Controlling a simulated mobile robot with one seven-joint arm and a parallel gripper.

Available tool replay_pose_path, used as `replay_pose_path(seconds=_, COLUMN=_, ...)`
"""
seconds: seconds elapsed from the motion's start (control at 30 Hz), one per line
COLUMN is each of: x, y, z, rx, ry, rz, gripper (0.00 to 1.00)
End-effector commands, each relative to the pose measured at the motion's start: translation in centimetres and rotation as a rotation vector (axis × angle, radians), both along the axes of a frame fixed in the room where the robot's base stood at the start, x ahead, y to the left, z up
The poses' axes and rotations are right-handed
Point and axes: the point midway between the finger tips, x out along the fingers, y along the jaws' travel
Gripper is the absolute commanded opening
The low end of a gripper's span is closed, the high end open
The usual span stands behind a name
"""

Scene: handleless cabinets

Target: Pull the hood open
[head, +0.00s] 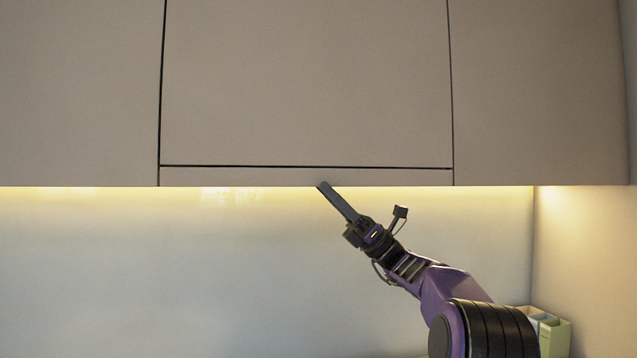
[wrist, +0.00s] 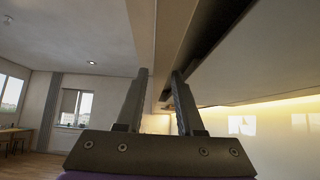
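The hood front (head: 240,177) is a narrow beige strip below the large middle cabinet panel, and it looks flush with its neighbours. My gripper (head: 321,185) reaches up from the lower right to the strip's bottom edge, near its middle. In the wrist view, the hood front (wrist: 150,30) runs between the two finger tips of my gripper (wrist: 160,74). One finger is on its room side, the other at the dark gap behind it. The fingers stand part-way apart and appear closed on the strip. The exact contact is hard to see.
A large flat panel (head: 305,80) is above the strip, with handleless cabinets to the left (head: 75,90) and right (head: 540,90). The lit wall (head: 150,270) below is clear. Small pale containers (head: 550,335) stand at the lower right, partly hidden by my arm.

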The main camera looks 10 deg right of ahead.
Motion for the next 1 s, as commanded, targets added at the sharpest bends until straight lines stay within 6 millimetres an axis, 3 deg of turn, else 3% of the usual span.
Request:
replay_pose_path(seconds=0.2, x=0.0, y=1.9, z=1.9, rx=-0.001, ry=0.001, rz=0.001, gripper=0.36)
replay_pose_path(seconds=0.57, x=0.0, y=2.3, z=2.3, rx=0.000, ry=0.001, rz=-0.001, gripper=0.36)
replay_pose_path(seconds=0.8, x=0.0, y=2.3, z=2.3, rx=0.000, ry=0.001, rz=-0.001, gripper=0.00)
replay_pose_path(seconds=1.0, x=0.0, y=2.3, z=2.3, rx=0.000, ry=0.001, rz=-0.001, gripper=0.00)
